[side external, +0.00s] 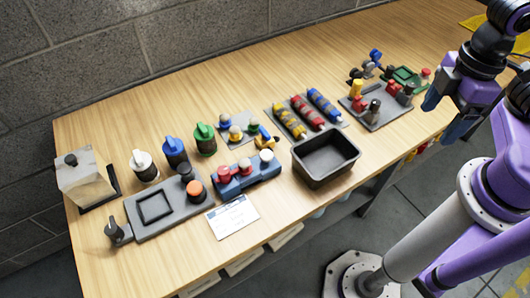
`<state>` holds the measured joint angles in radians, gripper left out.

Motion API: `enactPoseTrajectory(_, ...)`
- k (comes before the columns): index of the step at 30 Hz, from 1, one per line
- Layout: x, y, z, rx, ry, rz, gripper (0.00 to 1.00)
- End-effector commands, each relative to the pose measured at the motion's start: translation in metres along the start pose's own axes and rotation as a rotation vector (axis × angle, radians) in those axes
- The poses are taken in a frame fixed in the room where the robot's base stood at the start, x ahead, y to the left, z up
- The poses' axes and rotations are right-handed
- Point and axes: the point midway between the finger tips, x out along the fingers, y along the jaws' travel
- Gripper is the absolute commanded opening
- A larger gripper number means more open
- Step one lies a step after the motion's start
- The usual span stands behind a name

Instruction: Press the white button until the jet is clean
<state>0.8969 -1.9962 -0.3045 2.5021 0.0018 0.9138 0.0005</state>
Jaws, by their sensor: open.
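My gripper (443,118) is at the upper right, its blue fingers apart with nothing between them, near the right end of the table and far from the white-topped items. A dark bottle with a white top (142,161) stands farther left. I cannot tell which white part is the button. No jet can be made out at this size.
A black open bin (325,177) stands right of the blue block. A grey tray with a square frame (168,221) and an orange-topped button (195,189) lies at left. A grey plate (380,120) with several parts is near my gripper. A white card (232,217) lies in front.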

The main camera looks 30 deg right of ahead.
Motion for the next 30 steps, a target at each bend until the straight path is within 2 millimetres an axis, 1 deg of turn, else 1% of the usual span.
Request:
enactPoseTrajectory(9,0.000,0.000,0.000,0.000,0.000,0.000,0.77)
enactPoseTrajectory(11,0.000,0.000,0.000,-0.001,0.000,0.000,0.57)
enactPoseTrajectory(12,0.000,0.000,-0.001,-0.006,0.000,0.000,0.44)
enactPoseTrajectory(13,0.000,0.001,-0.003,-0.013,0.000,0.000,0.34)
enactPoseTrajectory(14,-0.001,0.001,-0.004,-0.023,-0.001,0.000,0.24)
enactPoseTrajectory(15,-0.001,0.002,-0.008,-0.043,-0.002,0.000,0.12)
enactPoseTrajectory(16,-0.001,0.003,-0.011,-0.062,-0.002,0.000,0.02)
enactPoseTrajectory(17,-0.002,0.004,-0.015,-0.088,-0.003,0.001,0.00)
enactPoseTrajectory(20,-0.003,0.009,-0.034,-0.199,-0.006,0.001,0.00)
enactPoseTrajectory(30,-0.001,0.030,-0.114,-0.684,-0.017,-0.001,0.00)
